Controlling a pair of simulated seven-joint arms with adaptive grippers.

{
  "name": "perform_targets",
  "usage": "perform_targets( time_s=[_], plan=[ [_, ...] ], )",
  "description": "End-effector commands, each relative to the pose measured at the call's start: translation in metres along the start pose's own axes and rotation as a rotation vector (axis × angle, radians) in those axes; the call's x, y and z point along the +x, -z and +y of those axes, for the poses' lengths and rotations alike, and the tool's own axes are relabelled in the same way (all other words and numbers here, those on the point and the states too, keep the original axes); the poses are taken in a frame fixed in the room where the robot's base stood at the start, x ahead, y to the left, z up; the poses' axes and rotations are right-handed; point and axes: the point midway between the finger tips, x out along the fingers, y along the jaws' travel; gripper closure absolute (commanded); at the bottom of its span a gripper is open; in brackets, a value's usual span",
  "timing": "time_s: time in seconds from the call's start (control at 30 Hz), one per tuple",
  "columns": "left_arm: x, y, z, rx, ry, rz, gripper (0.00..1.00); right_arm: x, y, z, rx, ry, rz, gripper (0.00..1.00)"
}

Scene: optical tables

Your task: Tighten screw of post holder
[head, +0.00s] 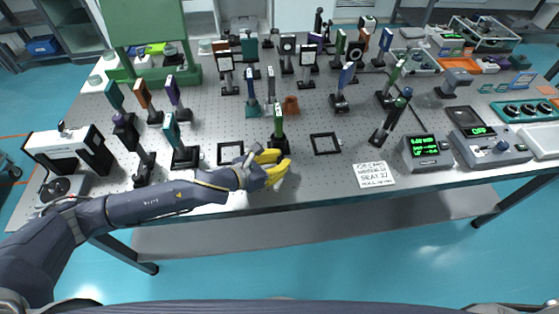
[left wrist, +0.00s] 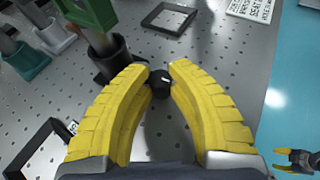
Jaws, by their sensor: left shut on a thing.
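The post holder (left wrist: 112,58) is a black cylinder on the optical table, carrying a post with a green mount (left wrist: 88,18); it also shows in the head view (head: 279,143). Its black screw knob (left wrist: 159,84) sticks out toward my left gripper (left wrist: 160,76). The yellow fingers of this gripper are closed around the knob at their tips. In the head view my left gripper (head: 282,164) is low at the table's front edge, just in front of the holder. My right gripper (left wrist: 283,159) shows small at the lower right of the left wrist view, fingers apart and empty.
Flat black square frames (head: 326,144) (head: 231,153) lie on either side of the holder. Several other posts with mounts stand behind and to the left. A paper sign (head: 373,175) and a meter with green digits (head: 425,150) are to the right.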

Motion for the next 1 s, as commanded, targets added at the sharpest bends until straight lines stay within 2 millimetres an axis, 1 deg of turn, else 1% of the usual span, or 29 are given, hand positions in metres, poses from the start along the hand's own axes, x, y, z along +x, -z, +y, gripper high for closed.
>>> perform_targets(
  time_s=[0.3,0.47,0.67,1.0],
  plan=[
    [0.0004,0.0,-0.0004,-0.002,-0.003,0.0,1.0,0.0,0.0,-0.0001,0.0,0.0,0.0,0.54],
    [0.0013,0.0008,-0.0028,-0.017,-0.033,0.001,1.0,0.0,0.0,0.0,0.0,0.0,0.0,0.54],
    [0.0022,0.0009,-0.0053,-0.067,-0.143,0.0,1.0,0.0,0.0001,0.0001,0.0,0.0,0.0,0.54],
    [0.0037,0.0004,-0.008,-0.192,-0.435,0.0,1.0,0.0,0.0001,0.0007,0.0,-0.001,0.0,0.54]
  ],
)
